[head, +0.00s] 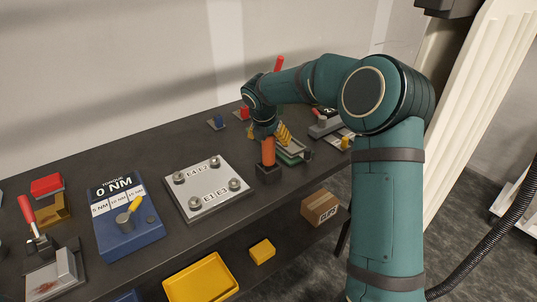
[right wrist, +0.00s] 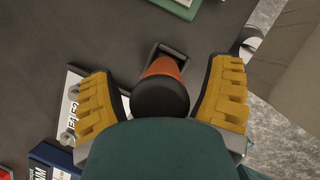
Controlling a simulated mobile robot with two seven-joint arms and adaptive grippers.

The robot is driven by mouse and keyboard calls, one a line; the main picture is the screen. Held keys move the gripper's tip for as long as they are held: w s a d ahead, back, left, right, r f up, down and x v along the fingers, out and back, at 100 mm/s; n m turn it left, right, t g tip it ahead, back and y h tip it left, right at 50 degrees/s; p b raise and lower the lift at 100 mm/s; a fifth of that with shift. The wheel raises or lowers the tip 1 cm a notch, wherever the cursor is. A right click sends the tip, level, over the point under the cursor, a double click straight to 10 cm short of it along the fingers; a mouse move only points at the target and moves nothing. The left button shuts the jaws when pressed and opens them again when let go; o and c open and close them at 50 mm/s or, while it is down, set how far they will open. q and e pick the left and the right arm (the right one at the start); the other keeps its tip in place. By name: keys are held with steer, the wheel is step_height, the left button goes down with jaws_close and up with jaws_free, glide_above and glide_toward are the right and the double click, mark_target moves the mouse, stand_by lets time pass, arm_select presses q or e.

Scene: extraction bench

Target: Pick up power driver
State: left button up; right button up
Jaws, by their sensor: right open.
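The power driver (head: 268,152) has an orange body and stands upright in a small black holder (head: 268,174) on the dark bench. In the right wrist view the driver (right wrist: 161,97) shows its round black top, with orange below it. My right gripper (head: 270,134) is at the driver's upper end. In the right wrist view its yellow fingers (right wrist: 164,85) are open, one on each side of the driver, with gaps between. The holder (right wrist: 168,52) is partly hidden behind the driver there. My left gripper is not in view.
A metal plate with bolts (head: 208,187) lies left of the driver. A blue torque tester (head: 127,240) and a red-handled clamp (head: 36,235) are further left. A yellow tray (head: 200,278) and a cardboard box (head: 321,207) are on the lower shelf.

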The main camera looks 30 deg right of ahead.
steer(key=shift+r, duration=0.1)
steer(key=c, duration=1.3)
